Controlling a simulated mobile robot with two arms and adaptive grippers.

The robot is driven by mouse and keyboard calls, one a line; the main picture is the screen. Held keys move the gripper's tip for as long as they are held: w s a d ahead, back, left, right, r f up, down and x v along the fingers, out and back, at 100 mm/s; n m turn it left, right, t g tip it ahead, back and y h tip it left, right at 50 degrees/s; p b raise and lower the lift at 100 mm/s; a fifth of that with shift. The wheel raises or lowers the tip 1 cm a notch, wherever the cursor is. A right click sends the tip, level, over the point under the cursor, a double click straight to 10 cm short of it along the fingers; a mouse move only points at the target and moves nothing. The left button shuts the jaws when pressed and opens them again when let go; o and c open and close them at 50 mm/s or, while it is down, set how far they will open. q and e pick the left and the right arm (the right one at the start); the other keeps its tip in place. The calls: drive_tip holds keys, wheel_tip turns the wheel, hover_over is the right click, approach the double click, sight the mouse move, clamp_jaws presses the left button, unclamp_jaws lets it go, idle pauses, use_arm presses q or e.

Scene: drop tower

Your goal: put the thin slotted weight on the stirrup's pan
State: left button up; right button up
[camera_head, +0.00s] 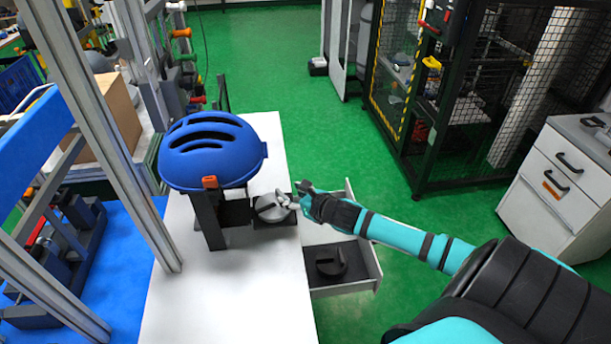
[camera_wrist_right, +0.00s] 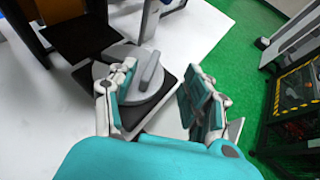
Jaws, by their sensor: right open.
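A grey disc-shaped slotted weight (camera_head: 270,210) lies flat on a black square plate (camera_head: 287,221) beside the helmet stand; I cannot tell whether this plate is the stirrup's pan. In the right wrist view the grey weight (camera_wrist_right: 141,92) shows a raised bar across its top, on the black plate (camera_wrist_right: 160,103). My right gripper (camera_head: 291,198) is open at the right edge of the grey weight. In the wrist view its fingers (camera_wrist_right: 163,88) are apart, the left one overlapping the weight. A dark slotted weight (camera_head: 328,265) sits in the open drawer. My left gripper is out of view.
A blue helmet (camera_head: 208,150) sits above a black stand (camera_head: 208,218) on the white table (camera_head: 230,290). The drawer (camera_head: 345,288) juts out from the table's right side. A metal upright (camera_head: 95,110) rises at left. A white cabinet (camera_head: 555,190) stands far right.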

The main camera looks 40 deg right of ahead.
drive_tip(key=v, duration=0.7)
drive_tip(key=shift+s+r, duration=0.15)
drive_tip(key=shift+s, duration=0.15)
